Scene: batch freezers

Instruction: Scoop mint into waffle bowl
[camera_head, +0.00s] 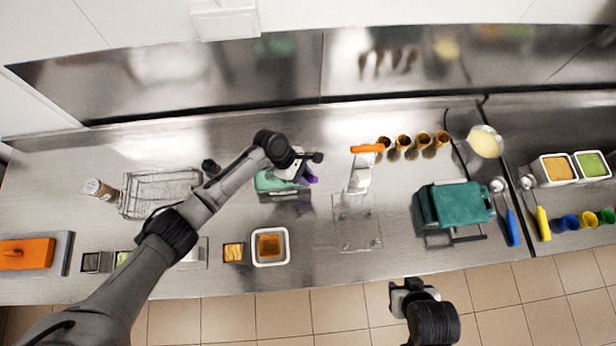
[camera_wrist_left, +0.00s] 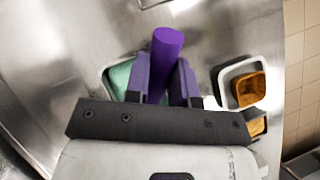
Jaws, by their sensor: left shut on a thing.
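My left gripper (camera_head: 305,168) is shut on a purple handle (camera_wrist_left: 165,52), which stands between its two fingers in the left wrist view. The purple also shows in the head view (camera_head: 310,178). The handle's lower end is hidden. A mint-green tub (camera_head: 268,182) lies under and beside this gripper; it also shows in the left wrist view (camera_wrist_left: 120,78). A brown piece, possibly the waffle bowl (camera_head: 270,244), sits in a white square dish (camera_head: 288,258) nearer the front edge. My right gripper (camera_head: 402,292) is off the counter's front edge; its fingers are unclear.
A wire basket (camera_head: 160,190) stands to the left. A clear stand (camera_head: 358,220) and a teal box (camera_head: 455,205) stand to the right. Several cones (camera_head: 403,141) line the back. Blue (camera_head: 512,228) and yellow (camera_head: 543,224) handled scoops lie farther right.

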